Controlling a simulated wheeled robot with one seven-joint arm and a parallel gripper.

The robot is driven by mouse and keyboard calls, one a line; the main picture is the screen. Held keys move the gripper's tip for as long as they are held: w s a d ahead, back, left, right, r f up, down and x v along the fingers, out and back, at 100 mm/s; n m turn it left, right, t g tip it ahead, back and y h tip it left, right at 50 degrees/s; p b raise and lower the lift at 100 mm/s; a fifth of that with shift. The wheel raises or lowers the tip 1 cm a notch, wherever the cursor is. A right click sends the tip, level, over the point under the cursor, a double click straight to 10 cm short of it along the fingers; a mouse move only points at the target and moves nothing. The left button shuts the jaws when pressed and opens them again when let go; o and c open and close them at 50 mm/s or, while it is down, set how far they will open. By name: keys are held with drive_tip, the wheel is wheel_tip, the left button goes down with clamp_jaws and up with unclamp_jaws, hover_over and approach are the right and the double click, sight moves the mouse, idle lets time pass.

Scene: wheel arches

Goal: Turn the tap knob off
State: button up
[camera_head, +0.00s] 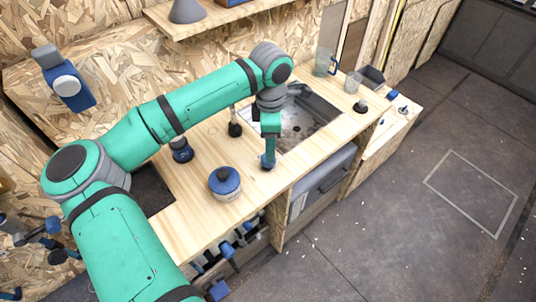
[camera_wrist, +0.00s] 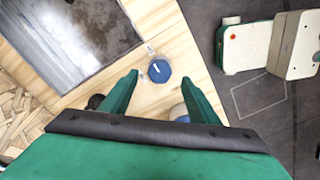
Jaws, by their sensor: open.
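The tap knob (camera_wrist: 160,70) is blue and faceted, with a white line on its top. It sits on the wooden counter near the sink's corner, with small white labels beside it. In the head view the blue knob (camera_head: 267,161) shows near the counter's front edge, right under my gripper (camera_head: 270,140). In the wrist view my gripper (camera_wrist: 160,78) is open, fingers pointing toward the knob, with one fingertip on either side in the picture. I see no clear contact. The metal sink (camera_head: 305,118) lies behind, partly hidden by my arm.
A blue-and-dark item (camera_head: 181,150) is farther back. A glass jug (camera_head: 325,62) and a glass (camera_head: 353,82) stand beyond the sink. Several blue-handled items hang below the counter's front edge.

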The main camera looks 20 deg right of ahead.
wheel_tip(320, 180, down, 4)
drive_tip(key=shift+s+d+f, duration=0.1)
drive_tip(key=shift+s, duration=0.05)
drive_tip(key=shift+f, duration=0.8)
drive_tip(key=c, duration=1)
drive_tip(key=shift+w, duration=0.2)
drive_tip(key=shift+c, duration=0.2)
